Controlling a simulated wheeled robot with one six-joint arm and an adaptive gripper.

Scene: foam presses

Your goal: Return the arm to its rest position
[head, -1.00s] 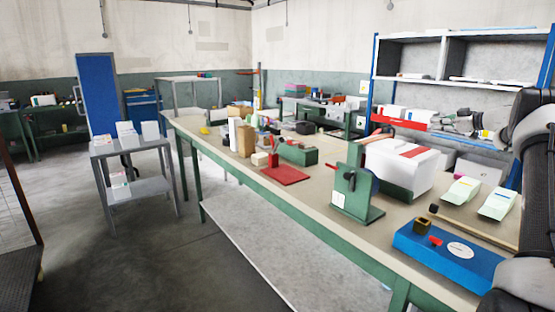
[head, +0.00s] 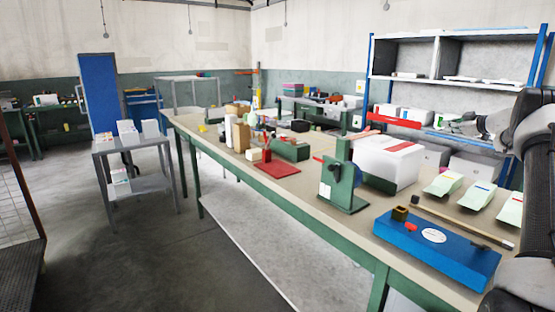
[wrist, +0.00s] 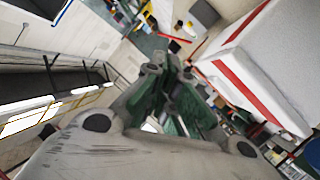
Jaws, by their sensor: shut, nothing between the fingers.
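My gripper (wrist: 172,68) shows in the wrist view with its fingers closed together and nothing visible between them. It is held up in the air, with the bench and its goods beyond it. A white box with a red stripe (head: 392,166) stands on the long bench (head: 322,225). A white surface with red stripes, likely this box, fills the right of the wrist view (wrist: 262,60).
The blue press base (head: 437,250) and a green upright press (head: 343,178) stand on the bench. Green-and-white packets (head: 443,183) lie near its right side. A shelf unit (head: 455,60) stands behind. A small grey table (head: 135,186) is at left. The floor (head: 140,265) between is clear.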

